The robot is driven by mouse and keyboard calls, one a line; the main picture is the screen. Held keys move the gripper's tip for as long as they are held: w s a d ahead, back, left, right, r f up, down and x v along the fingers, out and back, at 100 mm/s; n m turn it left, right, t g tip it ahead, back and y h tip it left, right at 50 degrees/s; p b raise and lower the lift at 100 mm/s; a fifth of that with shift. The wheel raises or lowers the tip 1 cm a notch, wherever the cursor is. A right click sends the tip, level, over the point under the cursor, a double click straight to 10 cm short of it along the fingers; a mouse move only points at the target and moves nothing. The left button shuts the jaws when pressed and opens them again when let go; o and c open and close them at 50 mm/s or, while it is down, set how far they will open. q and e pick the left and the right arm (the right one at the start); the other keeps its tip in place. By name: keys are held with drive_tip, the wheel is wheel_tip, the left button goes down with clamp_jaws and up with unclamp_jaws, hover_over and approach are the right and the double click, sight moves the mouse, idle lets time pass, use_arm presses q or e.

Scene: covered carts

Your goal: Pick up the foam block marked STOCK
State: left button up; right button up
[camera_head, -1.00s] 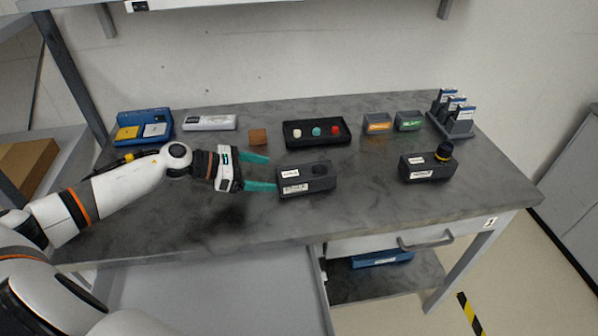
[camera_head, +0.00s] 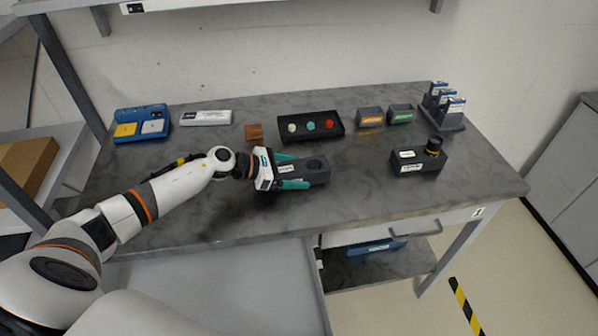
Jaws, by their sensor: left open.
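A dark grey block (camera_head: 318,172) with a round hole in its top and white labels sits near the front middle of the table; its lettering is too small to read. My left gripper (camera_head: 292,171) is open, its teal fingers on either side of this block, one behind and one in front. I cannot tell whether the fingers touch it. A similar dark block (camera_head: 420,163) with a black and yellow knob stands at the right, its labels unreadable. I cannot tell which block is marked STOCK. My right gripper does not show.
A brown cube (camera_head: 254,132) stands behind my left gripper. A black tray (camera_head: 312,137) with three coloured pieces lies at the back middle. Two small bins (camera_head: 371,116), a card rack (camera_head: 452,122), and a blue case (camera_head: 141,138) line the back. The front right table is clear.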

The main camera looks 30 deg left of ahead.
use_arm(q)
drive_tip(key=c, duration=1.1)
